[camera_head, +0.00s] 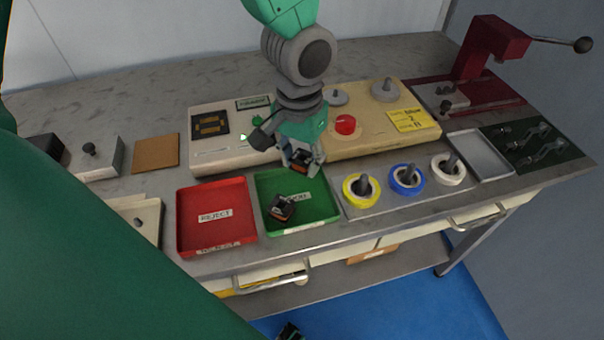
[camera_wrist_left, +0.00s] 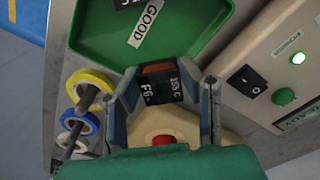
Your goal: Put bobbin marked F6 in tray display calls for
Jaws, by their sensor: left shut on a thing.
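The bobbin marked F6 (camera_wrist_left: 160,82), dark with a brown part and white lettering, is between the fingers of my left gripper (camera_wrist_left: 163,100). In the head view my left gripper (camera_head: 301,165) is shut on this bobbin (camera_head: 298,160), at the back right edge of the green GOOD tray (camera_head: 268,182). Whether the bobbin touches anything below is unclear. Another dark bobbin (camera_head: 282,207) lies in the green tray. The red REJECT tray (camera_head: 213,240) is empty, left of it. The dark display (camera_head: 210,123) has amber marks too small to read. My right gripper is not seen.
The beige winder (camera_head: 375,143) with its red knob (camera_head: 345,124) stands behind the trays. Yellow (camera_head: 349,194), blue (camera_head: 395,182) and white (camera_head: 440,172) spools stand on posts to the right. An empty grey tray (camera_head: 480,155) lies further right.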

